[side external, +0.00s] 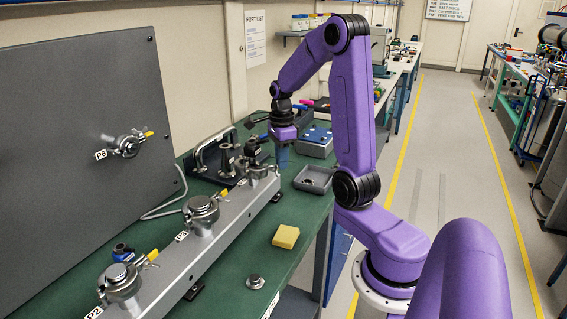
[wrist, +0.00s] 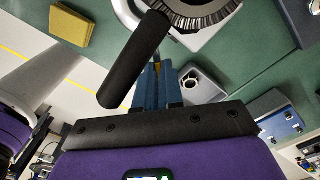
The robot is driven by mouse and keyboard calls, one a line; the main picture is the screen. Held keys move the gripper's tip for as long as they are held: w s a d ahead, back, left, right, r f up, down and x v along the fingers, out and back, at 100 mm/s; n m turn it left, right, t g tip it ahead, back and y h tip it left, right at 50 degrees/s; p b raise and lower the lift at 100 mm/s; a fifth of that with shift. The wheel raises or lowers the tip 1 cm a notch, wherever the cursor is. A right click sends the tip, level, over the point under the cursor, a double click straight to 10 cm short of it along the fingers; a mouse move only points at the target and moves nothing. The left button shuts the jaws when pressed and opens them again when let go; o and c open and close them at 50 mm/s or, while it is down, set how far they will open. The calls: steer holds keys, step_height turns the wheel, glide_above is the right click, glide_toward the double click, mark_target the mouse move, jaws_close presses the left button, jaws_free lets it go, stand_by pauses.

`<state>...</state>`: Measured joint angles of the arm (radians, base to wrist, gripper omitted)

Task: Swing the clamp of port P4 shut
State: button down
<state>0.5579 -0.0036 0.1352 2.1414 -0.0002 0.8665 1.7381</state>
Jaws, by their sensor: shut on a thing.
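The farthest port on the grey rail (side external: 228,216), taken as P4, has a round metal clamp (side external: 262,169); its label is not readable. My gripper (side external: 283,158) is low at the right side of this port. In the wrist view, its blue fingers (wrist: 157,84) are close together, beside a black cylinder (wrist: 135,60) and below a ridged metal ring (wrist: 195,10). The fingers are shut on a narrow part, apparently the clamp's lever; the part itself is mostly hidden. I cannot tell how far the clamp is swung.
Nearer ports (side external: 202,212) and P2 (side external: 120,281) share the rail. A yellow block (side external: 286,236), a small metal part (side external: 255,282), a grey tray (side external: 314,180) and a blue-topped box (side external: 315,141) are on the green bench. A grey panel (side external: 70,160) with port P6 stands left.

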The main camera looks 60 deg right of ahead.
steer(key=w+d+n, duration=0.1)
steer(key=w+n, duration=0.1)
steer(key=w+d+n, duration=0.1)
steer(key=n, duration=0.1)
steer(key=shift+w+d, duration=0.15)
steer(key=shift+w, duration=0.2)
steer(key=w+n, duration=0.1)
steer(key=n, duration=0.1)
steer(key=shift+w+d+n, duration=0.3)
steer(key=shift+w, duration=0.1)
steer(key=shift+w+r+n, duration=0.1)
steer(key=shift+w+n, duration=0.65)
steer(key=shift+n, duration=0.15)
steer(key=shift+w, duration=0.1)
steer(key=c, duration=1.3)
jaws_free()
steer(key=shift+o, duration=0.2)
